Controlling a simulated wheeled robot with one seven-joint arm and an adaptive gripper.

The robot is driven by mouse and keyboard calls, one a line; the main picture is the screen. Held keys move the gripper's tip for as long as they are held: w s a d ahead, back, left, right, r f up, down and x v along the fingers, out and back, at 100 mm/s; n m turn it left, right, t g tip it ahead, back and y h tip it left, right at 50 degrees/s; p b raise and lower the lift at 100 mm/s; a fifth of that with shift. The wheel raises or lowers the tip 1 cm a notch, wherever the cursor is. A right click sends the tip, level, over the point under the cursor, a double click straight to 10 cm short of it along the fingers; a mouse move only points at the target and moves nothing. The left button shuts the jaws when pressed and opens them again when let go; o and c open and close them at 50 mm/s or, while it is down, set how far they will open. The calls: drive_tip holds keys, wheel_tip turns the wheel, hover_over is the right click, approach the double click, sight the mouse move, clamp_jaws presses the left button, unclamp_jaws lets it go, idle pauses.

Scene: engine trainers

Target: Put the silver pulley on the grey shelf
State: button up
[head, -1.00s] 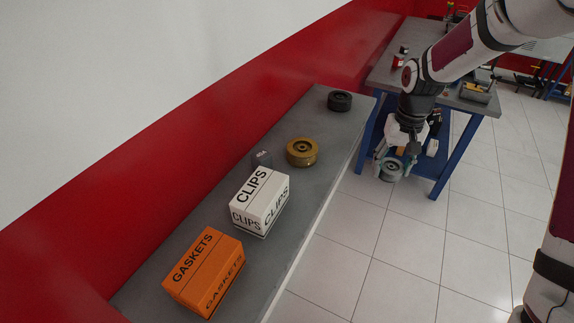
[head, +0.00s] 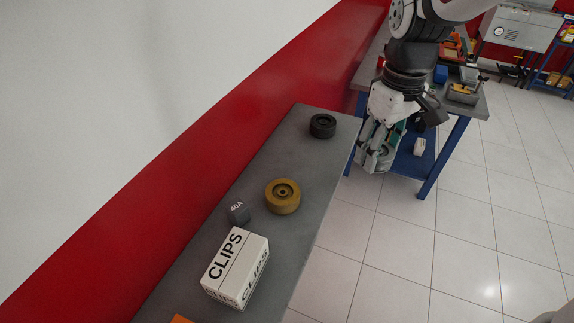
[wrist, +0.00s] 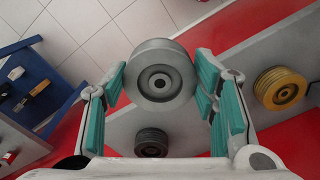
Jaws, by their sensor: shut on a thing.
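The silver pulley (wrist: 160,76) is a grey grooved disc between my gripper's teal finger pads in the wrist view. In the head view the silver pulley (head: 379,157) is partly hidden by the fingers. My gripper (head: 376,150) is shut on it and holds it in the air, just right of the far end of the grey shelf (head: 285,145). The shelf runs along the red and white wall. The shelf also shows in the wrist view (wrist: 200,125).
On the shelf are a black pulley (head: 322,126), a gold pulley (head: 283,196), a dark 40A block (head: 238,213), a white CLIPS box (head: 236,267) and an orange box (head: 181,319). Bare shelf lies between the black and gold pulleys. A blue-legged workbench (head: 440,165) stands beyond.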

drive_tip(key=p, duration=0.2)
hover_over(306, 162)
drive_tip(key=shift+s+f, duration=0.1)
drive_tip(key=shift+f, duration=2.4)
drive_tip(key=o, duration=1.6)
drive_tip(key=shift+f, duration=0.15)
drive_tip(key=shift+c, duration=0.2)
wheel_tip(306, 162, up, 12)
drive_tip(key=b, duration=0.2)
drive_tip(key=shift+r, duration=0.2)
